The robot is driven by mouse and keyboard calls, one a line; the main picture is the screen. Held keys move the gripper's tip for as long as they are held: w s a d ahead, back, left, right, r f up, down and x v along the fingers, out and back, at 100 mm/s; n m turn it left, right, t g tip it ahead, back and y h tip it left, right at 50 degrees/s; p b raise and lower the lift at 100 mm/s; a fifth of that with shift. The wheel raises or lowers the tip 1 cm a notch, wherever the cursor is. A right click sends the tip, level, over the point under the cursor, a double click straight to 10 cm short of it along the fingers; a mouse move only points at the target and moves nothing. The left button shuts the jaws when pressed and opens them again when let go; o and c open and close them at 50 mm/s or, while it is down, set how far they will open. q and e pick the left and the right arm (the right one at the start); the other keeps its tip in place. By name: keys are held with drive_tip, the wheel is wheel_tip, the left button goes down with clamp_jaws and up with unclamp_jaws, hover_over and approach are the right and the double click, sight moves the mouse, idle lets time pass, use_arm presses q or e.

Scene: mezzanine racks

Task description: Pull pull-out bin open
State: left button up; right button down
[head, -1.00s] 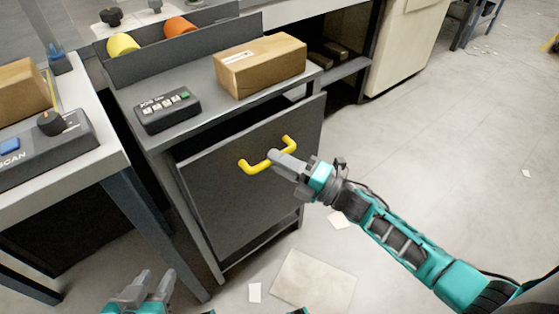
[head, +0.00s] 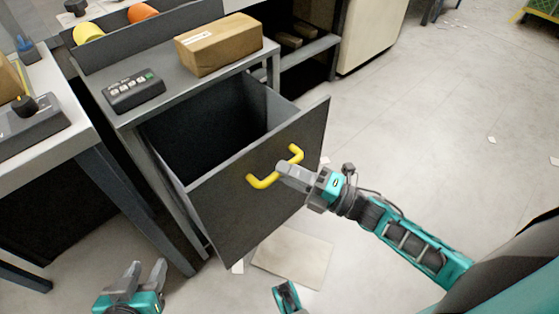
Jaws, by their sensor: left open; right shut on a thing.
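The pull-out bin (head: 235,205) is a dark grey drawer with a tall front panel, standing well out from its cabinet. Its inside is visible and looks empty. A yellow handle (head: 262,181) is fixed near the top of the front panel. My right gripper (head: 284,172) is shut on the middle of this handle, and its fingers hide part of the bar. My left gripper (head: 147,272) is open and empty, low at the bottom left, apart from the bin.
A cardboard box (head: 226,46) and a button panel (head: 134,92) sit on the cabinet top. A white table (head: 62,150) with a scanner unit (head: 32,121) stands at left. A flat tan sheet (head: 293,257) lies on the floor. The floor at right is mostly clear.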

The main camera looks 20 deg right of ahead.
drive_tip(key=shift+s+d, duration=0.15)
drive_tip(key=c, duration=1.1)
unclamp_jaws()
drive_tip(key=v, duration=1.3)
